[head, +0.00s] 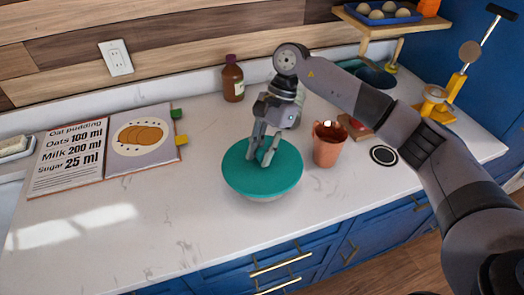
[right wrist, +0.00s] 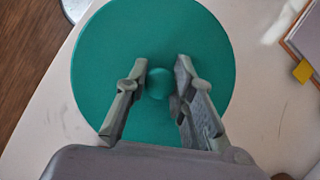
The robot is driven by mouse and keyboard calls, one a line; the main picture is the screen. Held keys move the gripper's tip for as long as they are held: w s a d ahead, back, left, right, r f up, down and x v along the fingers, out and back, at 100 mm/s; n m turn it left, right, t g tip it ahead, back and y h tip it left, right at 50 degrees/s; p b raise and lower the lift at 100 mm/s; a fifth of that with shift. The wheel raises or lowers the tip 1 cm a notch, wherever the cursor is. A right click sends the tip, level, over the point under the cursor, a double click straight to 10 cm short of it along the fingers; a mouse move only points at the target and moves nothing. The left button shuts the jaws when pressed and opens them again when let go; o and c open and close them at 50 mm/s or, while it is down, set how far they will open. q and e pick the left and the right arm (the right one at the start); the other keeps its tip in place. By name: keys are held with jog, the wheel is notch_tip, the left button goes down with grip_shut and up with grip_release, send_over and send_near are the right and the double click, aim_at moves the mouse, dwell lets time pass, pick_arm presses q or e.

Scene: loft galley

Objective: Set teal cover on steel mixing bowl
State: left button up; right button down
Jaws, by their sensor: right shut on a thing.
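The teal cover (head: 262,180) is a round disc with a small knob, in the middle of the counter. It fills much of the right wrist view (right wrist: 110,60), with its knob (right wrist: 158,84) between my fingers. My right gripper (head: 262,155) points down from above and is shut on the cover's knob. The steel mixing bowl (head: 265,199) shows only as a pale curved strip under the cover's front edge. The cover looks level over it; I cannot tell whether its rim fully rests on the bowl. My left gripper is not in view.
A terracotta jug (head: 328,148) stands close right of the cover, and a black-and-white disc (head: 383,155) lies farther right. A brown bottle (head: 232,80) stands behind. An open recipe book (head: 108,150) lies left. The counter's front left is clear.

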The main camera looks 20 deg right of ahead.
jog(key=shift+f, duration=0.1)
jog(key=c, duration=1.3)
grip_release()
jog(key=shift+o, duration=0.4)
jog(key=o, duration=0.4)
jog(key=shift+r, duration=0.25)
jog(key=shift+r+p, duration=1.15)
jog(key=shift+r, duration=2.2)
jog(key=shift+s+f, duration=0.1)
